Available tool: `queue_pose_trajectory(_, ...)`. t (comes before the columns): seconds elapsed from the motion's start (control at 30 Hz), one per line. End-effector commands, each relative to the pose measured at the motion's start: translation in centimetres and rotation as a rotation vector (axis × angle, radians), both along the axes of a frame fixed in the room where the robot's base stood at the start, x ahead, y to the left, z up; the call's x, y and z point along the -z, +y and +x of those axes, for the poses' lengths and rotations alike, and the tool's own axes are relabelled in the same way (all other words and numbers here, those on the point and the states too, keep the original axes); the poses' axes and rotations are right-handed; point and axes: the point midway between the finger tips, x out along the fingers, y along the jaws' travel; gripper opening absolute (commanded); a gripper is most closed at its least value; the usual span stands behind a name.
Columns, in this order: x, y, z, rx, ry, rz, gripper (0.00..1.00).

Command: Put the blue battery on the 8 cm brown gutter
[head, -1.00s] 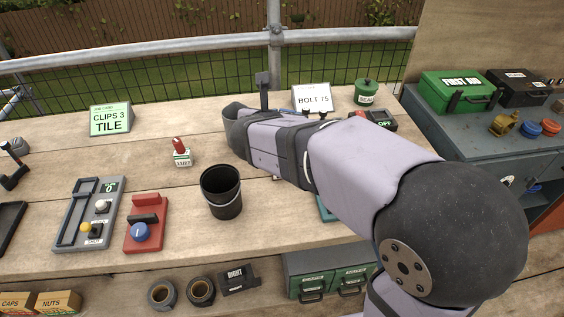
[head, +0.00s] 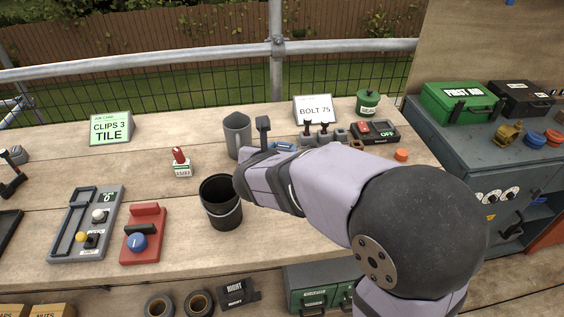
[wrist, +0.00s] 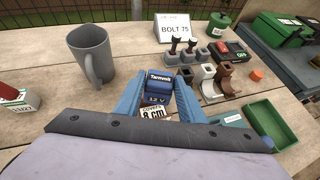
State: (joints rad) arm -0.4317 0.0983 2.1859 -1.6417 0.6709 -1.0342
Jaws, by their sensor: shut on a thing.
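A brown gutter piece (wrist: 229,74) lies to the right of the gripper, beside a pale one (wrist: 209,84). Its length cannot be read. In the head view my arm hides the gripper's grip on the battery.
A grey mug (wrist: 90,55) stands left of the gripper. Switches (head: 316,130), a red and green control box (head: 375,132) and the BOLT 75 card (head: 315,108) are beyond. A green tray (wrist: 275,123) is at right. A black bucket (head: 221,205) stands near my arm.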

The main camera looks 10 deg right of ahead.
Motion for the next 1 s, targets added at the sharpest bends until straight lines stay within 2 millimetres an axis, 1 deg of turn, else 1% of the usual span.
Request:
queue_pose_trajectory(0.07, 0.5, 0.0, 0.0, 0.000, 0.000, -0.001, 0.07)
queue_pose_trajectory(0.2, 2.2, 0.0, 0.0, -0.001, 0.002, -0.003, 0.07)
queue_pose_trajectory(0.33, 3.4, 0.0, 0.0, -0.001, 0.001, -0.002, 0.07)
queue_pose_trajectory(0.4, 3.7, 0.0, 0.0, 0.000, 0.000, -0.001, 0.07)
queue_pose_trajectory(0.67, 3.6, 0.0, 0.0, 0.000, -0.001, 0.000, 0.07)
queue_pose_trajectory(0.9, 4.3, 0.0, 0.0, 0.000, -0.001, 0.000, 0.07)
queue_pose_trajectory(0.93, 4.2, 0.0, 0.0, 0.000, 0.000, 0.000, 0.40)
queue_pose_trajectory(1.0, 4.2, 0.0, 0.0, 0.000, 0.000, 0.000, 0.55)
